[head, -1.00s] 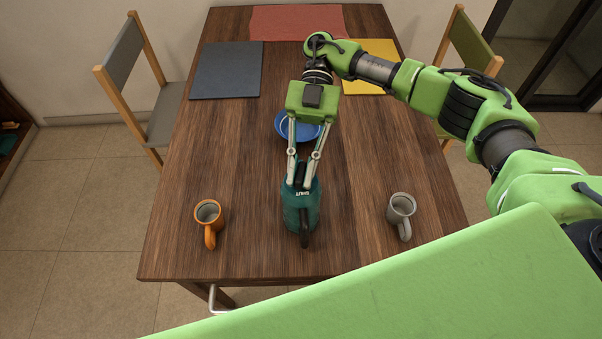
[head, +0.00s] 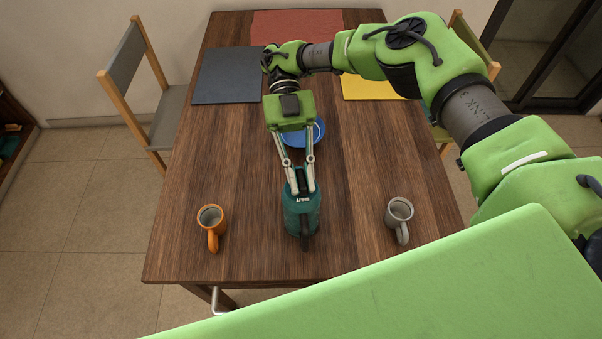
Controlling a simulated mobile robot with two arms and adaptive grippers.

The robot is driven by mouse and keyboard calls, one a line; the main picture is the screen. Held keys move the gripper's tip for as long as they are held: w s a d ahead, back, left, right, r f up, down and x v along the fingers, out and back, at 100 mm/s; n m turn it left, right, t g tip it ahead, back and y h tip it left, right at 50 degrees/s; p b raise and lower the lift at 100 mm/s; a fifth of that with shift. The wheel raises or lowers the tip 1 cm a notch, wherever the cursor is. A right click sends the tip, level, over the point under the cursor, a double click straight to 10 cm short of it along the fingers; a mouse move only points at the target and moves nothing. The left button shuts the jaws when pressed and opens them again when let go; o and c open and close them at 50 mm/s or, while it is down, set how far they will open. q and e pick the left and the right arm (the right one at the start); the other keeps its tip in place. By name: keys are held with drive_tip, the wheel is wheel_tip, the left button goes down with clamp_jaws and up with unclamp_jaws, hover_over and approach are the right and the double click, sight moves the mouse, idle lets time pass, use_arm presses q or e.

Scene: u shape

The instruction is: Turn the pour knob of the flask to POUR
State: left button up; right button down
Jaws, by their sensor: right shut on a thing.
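The teal flask (head: 299,219) stands upright near the front middle of the table, its dark handle (head: 306,239) facing me. A small white label on its upper front appears to read SHUT. My right gripper (head: 302,189) reaches down from behind the flask and is shut on the dark pour knob (head: 301,180) at its top. The fingers partly hide the knob, so its exact angle is hard to tell. My left gripper is not in view.
The wooden table (head: 250,255) holds an orange mug (head: 211,220) left of the flask and a grey mug (head: 399,213) right of it. A blue plate (head: 318,133) lies behind, partly hidden. Dark (head: 227,75), red (head: 297,22) and yellow (head: 370,88) mats lie farther back.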

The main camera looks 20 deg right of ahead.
sight(302, 178)
idle(0.5)
drive_tip(key=c, duration=2)
unclamp_jaws()
drive_tip(key=shift+c, duration=0.2)
wheel_tip(302, 178, up, 8)
drive_tip(key=shift+f, duration=0.15)
drive_tip(key=shift+r, duration=1.1)
drive_tip(key=shift+s, duration=0.1)
